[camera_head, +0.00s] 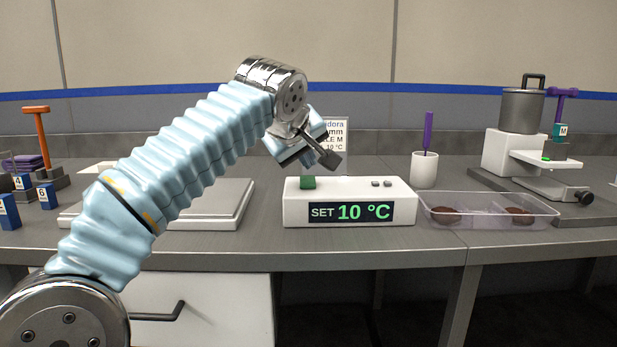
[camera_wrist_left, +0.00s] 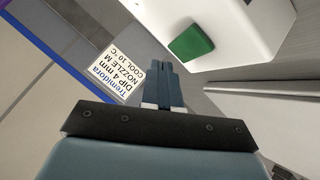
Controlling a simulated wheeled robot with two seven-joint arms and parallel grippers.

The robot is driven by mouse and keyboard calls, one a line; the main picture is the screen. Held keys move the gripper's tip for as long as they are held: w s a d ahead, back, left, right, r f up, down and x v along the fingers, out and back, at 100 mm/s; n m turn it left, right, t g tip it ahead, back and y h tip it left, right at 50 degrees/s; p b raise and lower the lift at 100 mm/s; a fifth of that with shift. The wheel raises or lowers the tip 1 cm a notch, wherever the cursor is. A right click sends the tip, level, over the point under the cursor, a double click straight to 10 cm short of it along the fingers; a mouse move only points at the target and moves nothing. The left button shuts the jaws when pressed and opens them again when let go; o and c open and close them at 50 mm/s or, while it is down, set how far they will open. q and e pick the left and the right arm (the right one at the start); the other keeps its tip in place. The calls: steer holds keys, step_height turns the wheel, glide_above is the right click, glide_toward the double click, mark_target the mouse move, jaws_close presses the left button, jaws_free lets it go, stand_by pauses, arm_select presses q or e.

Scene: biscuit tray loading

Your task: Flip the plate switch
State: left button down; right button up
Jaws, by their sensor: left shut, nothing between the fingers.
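The plate switch is a green rocker (camera_head: 308,183) on the top left of a white control box (camera_head: 295,210). The box's display reads SET 10 °C. In the left wrist view the green switch (camera_wrist_left: 191,43) shows on the white box (camera_wrist_left: 245,30), ahead and to the right of the fingers. My left gripper (camera_head: 331,160) is shut and empty, held above and slightly behind the switch, apart from it. Its closed fingers (camera_wrist_left: 168,68) show in the left wrist view. My right gripper is in neither view.
A flat plate (camera_head: 232,205) lies left of the box, partly behind my left arm. A clear tray (camera_head: 480,222) with dark biscuits stands right of it. A white cup (camera_head: 424,170) holds a purple tool. A label card (camera_head: 338,134) stands behind the box.

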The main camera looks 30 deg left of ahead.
mark_target(306, 181)
arm_select(q)
steer(key=shift+f, duration=0.1)
steer(key=shift+f+b, duration=0.3)
steer(key=shift+f, duration=0.35)
stand_by(0.8)
steer(key=shift+r, duration=0.15)
steer(key=shift+r+p, duration=0.45)
steer(key=shift+r, duration=0.2)
steer(key=shift+r, duration=0.1)
steer(key=r+p, duration=0.4)
steer(key=r, duration=0.1)
steer(key=shift+s+d+p, duration=0.15)
steer(key=shift+s+p, duration=0.15)
steer(key=shift+p, duration=0.05)
steer(key=shift+f, duration=0.15)
